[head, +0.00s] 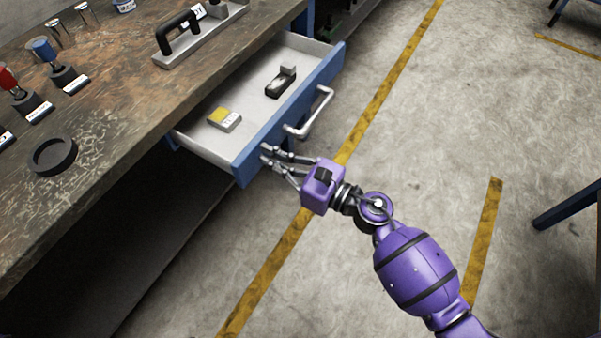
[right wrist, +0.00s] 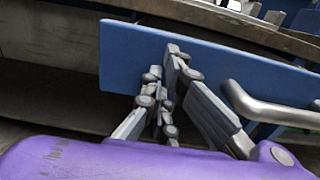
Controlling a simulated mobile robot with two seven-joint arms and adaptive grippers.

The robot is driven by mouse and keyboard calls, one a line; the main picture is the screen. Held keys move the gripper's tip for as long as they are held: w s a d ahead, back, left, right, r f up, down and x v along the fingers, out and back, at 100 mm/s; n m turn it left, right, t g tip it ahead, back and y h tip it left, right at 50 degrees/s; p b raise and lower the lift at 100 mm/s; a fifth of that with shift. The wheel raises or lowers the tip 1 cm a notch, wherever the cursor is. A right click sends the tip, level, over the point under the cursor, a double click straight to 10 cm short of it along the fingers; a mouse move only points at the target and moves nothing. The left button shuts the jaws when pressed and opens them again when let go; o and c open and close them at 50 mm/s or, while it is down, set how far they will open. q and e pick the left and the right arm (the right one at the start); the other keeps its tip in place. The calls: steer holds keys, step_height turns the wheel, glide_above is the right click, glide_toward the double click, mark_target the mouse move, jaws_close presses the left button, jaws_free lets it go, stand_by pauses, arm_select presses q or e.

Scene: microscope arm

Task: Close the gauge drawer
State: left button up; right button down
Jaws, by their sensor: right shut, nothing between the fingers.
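The gauge drawer (head: 322,72) stands pulled out from the workbench, with a blue front and a light inside. Its silver bar handle (head: 318,112) is on the front and also shows in the right wrist view (right wrist: 262,108). My right gripper (head: 266,154) is at the near end of the drawer front, to the left of the handle. In the right wrist view its shut, empty fingers (right wrist: 172,62) are before the blue front panel (right wrist: 125,60); I cannot tell whether they touch it. My left gripper is not in view.
In the drawer lie a yellow and grey block (head: 224,119) and a dark gauge-like item (head: 281,82). The workbench (head: 110,120) holds a black ring (head: 53,156), stamps and a handled tool (head: 190,40). Open floor with yellow lines lies right of the drawer.

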mark_target(205, 132)
steer(key=b+x, duration=0.3)
steer(key=x, duration=1.6)
steer(key=shift+w+f, duration=0.1)
steer(key=shift+w+a, duration=0.3)
steer(key=shift+a, duration=0.15)
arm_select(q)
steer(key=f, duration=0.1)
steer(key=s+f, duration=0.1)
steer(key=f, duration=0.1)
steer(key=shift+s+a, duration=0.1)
